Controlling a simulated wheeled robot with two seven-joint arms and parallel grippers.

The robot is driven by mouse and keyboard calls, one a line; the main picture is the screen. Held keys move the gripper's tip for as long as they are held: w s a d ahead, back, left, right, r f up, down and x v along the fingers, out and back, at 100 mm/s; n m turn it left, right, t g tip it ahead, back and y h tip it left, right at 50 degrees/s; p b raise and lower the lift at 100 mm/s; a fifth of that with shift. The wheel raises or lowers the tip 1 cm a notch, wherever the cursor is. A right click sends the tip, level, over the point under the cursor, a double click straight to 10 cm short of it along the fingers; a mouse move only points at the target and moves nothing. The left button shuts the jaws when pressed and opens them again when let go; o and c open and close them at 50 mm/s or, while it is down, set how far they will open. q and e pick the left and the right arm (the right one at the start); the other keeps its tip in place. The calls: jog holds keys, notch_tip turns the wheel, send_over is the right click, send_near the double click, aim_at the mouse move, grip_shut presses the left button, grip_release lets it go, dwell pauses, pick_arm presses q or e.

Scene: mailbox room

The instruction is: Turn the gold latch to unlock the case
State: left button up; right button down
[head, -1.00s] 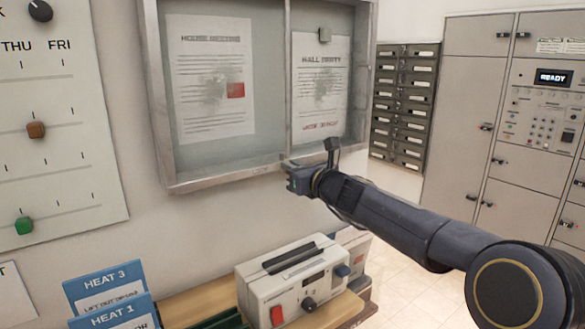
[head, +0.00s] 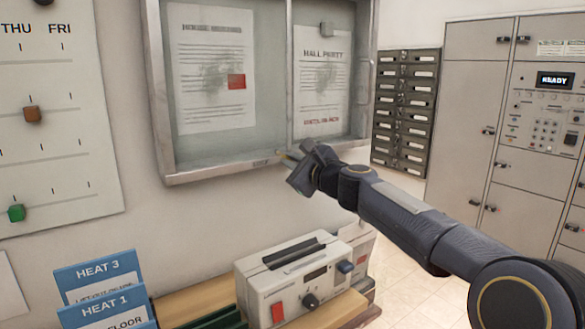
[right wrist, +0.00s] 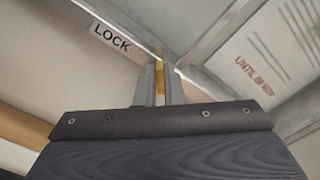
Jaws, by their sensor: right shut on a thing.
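The wall display case (head: 222,170) has a metal frame and glass front, with two notices inside; it looks closed. My right gripper (head: 290,158) is at the lower edge of its frame, near the middle divider. In the right wrist view the gold latch (right wrist: 160,78) shows between the two fingers of my right gripper (right wrist: 160,72), which are shut on it. A label reading LOCK (right wrist: 110,38) is to the left of the latch. The fingers hide part of the latch, and its exact angle is hard to tell. My left gripper is not in view.
A beige device (head: 300,280) with a red switch and a knob stands on a wooden shelf (head: 335,312) below the case. Blue cards (head: 98,290) stand at lower left. Mailboxes (head: 405,110) and grey lockers (head: 470,120) are to the right.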

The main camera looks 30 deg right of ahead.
jog(key=n+b, duration=0.1)
jog(key=n, duration=0.2)
jog(key=n+b, duration=0.2)
jog(key=n, duration=0.1)
jog(key=n+b, duration=0.1)
jog(key=n, duration=0.2)
jog(key=shift+a+f+b, duration=0.15)
jog(key=shift+f+b, duration=0.15)
jog(key=shift+f, duration=0.1)
jog(key=shift+n, duration=0.4)
jog(key=c, duration=1.5)
grip_release()
jog(key=shift+c, duration=0.2)
jog(key=s+b, duration=0.1)
jog(key=s, duration=0.6)
jog(key=shift+s+d+b, duration=0.3)
jog(key=shift+s, duration=0.1)
